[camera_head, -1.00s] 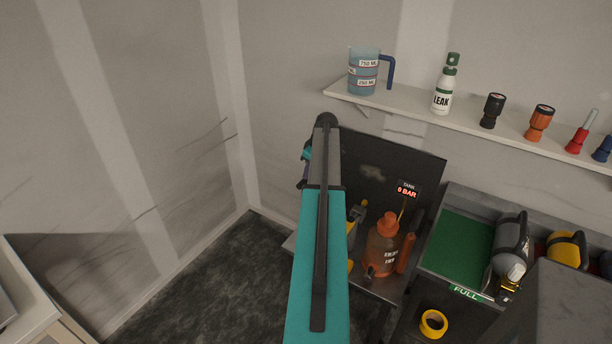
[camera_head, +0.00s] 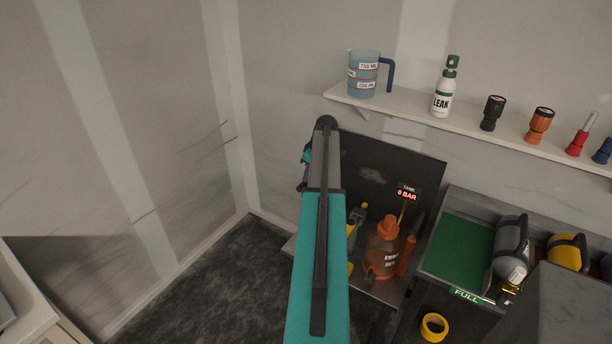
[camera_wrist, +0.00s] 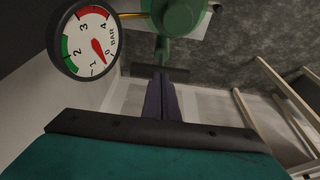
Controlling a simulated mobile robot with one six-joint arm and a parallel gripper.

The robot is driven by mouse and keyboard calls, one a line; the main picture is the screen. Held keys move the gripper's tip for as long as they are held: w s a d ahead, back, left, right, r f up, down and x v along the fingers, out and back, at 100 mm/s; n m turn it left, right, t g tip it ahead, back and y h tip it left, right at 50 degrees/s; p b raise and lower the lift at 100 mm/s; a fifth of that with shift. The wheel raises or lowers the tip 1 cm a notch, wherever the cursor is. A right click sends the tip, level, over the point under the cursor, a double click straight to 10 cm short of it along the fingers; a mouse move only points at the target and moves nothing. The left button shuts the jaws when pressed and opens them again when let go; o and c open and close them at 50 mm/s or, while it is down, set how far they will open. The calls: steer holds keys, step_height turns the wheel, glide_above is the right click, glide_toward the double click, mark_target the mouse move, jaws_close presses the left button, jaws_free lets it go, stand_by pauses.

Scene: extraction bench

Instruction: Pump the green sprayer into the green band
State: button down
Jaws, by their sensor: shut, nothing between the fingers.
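The green sprayer (camera_wrist: 178,14) shows at the top of the wrist view, its body cut off by the frame edge. A green stem and a dark crossbar (camera_wrist: 180,74) show below it. The round gauge (camera_wrist: 88,45) beside it has green and red bands. Its red needle points near the low end, below 1 and outside the green band. My gripper (camera_wrist: 161,80) is shut and empty, its dark fingertips in line with the crossbar; I cannot tell whether they touch.
A green mat (camera_head: 459,248) and grey canister (camera_head: 509,250) are at right. A wall shelf (camera_head: 415,108) holds a jug and bottles.

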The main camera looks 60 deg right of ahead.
steer(key=shift+r+p, duration=0.35)
steer(key=shift+r, duration=0.8)
stand_by(0.8)
steer(key=shift+f+b, duration=1.35)
steer(key=shift+f, duration=1.2)
steer(key=shift+r+p, duration=1.05)
steer(key=shift+r, duration=1.45)
